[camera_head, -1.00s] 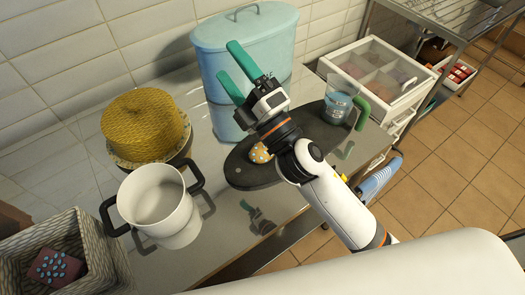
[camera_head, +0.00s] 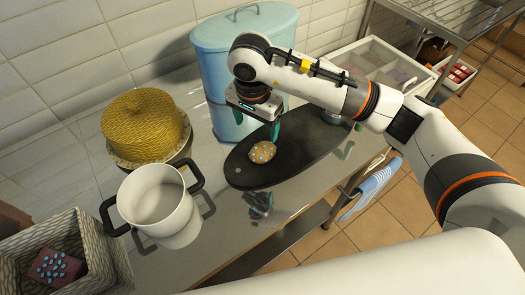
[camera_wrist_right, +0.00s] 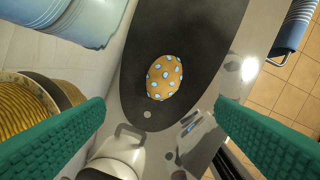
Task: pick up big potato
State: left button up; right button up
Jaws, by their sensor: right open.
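The big potato looks like an orange-brown oval with pale blue spots (camera_head: 262,151). It lies on the dark oval board (camera_head: 240,172) on the metal table, and it also shows in the right wrist view (camera_wrist_right: 164,77). My right gripper (camera_head: 258,122) points down just above and behind the potato in the head view. Its green fingers are wide apart and empty. In the right wrist view the potato is beyond the fingers, between their lines and not touched. My left gripper is not in view.
A white pot with black handles (camera_head: 155,200) stands left of the board. A yellow woven round container (camera_head: 145,122) and a blue bin (camera_head: 218,70) stand behind. A wicker basket (camera_head: 105,245) is at the lower left. My arm partly covers the white drawer box (camera_head: 352,52).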

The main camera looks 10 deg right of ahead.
jog(key=p, duration=0.2)
send_over(262, 148)
jog(key=f, duration=0.6)
jog(key=shift+s+a+f, duration=0.15)
jog(key=shift+s, duration=0.05)
notch_tip(262, 148, down, 5)
jog(key=p, duration=0.2)
jog(key=shift+w+p, duration=0.1)
jog(key=shift+p, duration=0.2)
jog(key=shift+d+f, duration=0.2)
jog(key=c, duration=1.1)
